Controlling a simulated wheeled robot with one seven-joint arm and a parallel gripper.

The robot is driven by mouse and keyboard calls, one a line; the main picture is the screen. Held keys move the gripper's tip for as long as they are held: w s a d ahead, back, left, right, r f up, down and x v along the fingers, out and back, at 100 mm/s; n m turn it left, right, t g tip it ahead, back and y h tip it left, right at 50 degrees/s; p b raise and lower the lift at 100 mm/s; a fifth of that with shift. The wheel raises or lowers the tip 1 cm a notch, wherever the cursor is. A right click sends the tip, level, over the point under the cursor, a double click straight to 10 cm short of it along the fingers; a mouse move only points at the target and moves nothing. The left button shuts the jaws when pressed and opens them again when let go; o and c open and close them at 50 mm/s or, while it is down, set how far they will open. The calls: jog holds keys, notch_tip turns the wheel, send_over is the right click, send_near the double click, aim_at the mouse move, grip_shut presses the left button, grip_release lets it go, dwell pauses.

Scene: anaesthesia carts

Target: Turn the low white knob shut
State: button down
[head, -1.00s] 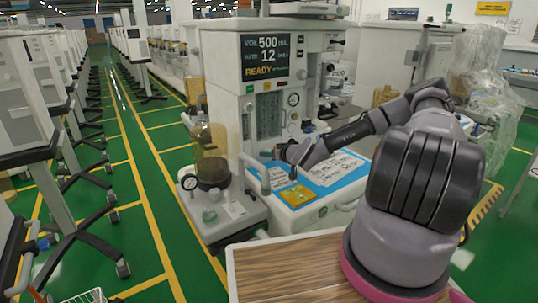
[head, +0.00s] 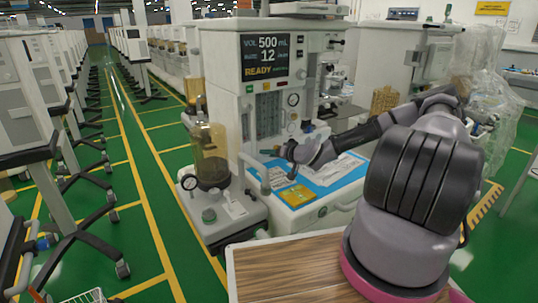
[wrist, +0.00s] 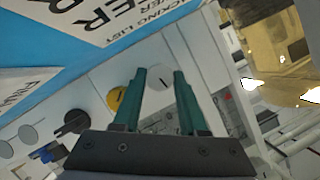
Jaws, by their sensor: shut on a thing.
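The white knob (wrist: 159,78) is a small round disc on the machine's pale front panel (wrist: 203,62). In the wrist view it sits between the tips of my gripper's teal fingers (wrist: 160,82), which are shut on it. In the head view my gripper (head: 270,153) is at the front of the white anaesthesia machine (head: 222,85), above the blue work surface (head: 338,177). The knob cannot be made out there.
A yellow knob (wrist: 115,98), a black knob (wrist: 76,122) and grey knobs (wrist: 28,133) line up beside the white one. Printed sheets lie on the blue surface.

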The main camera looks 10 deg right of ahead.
jog(key=shift+d+m+y, duration=0.1)
jog(key=shift+m+y, duration=0.3)
jog(key=shift+m, duration=0.4)
jog(key=c, duration=0.7)
grip_release()
jog(key=shift+c, duration=0.2)
jog(key=v, duration=1)
jog(key=shift+s+d+r, duration=0.1)
jog(key=shift+s+d, duration=0.1)
jog(key=shift+d, duration=0.1)
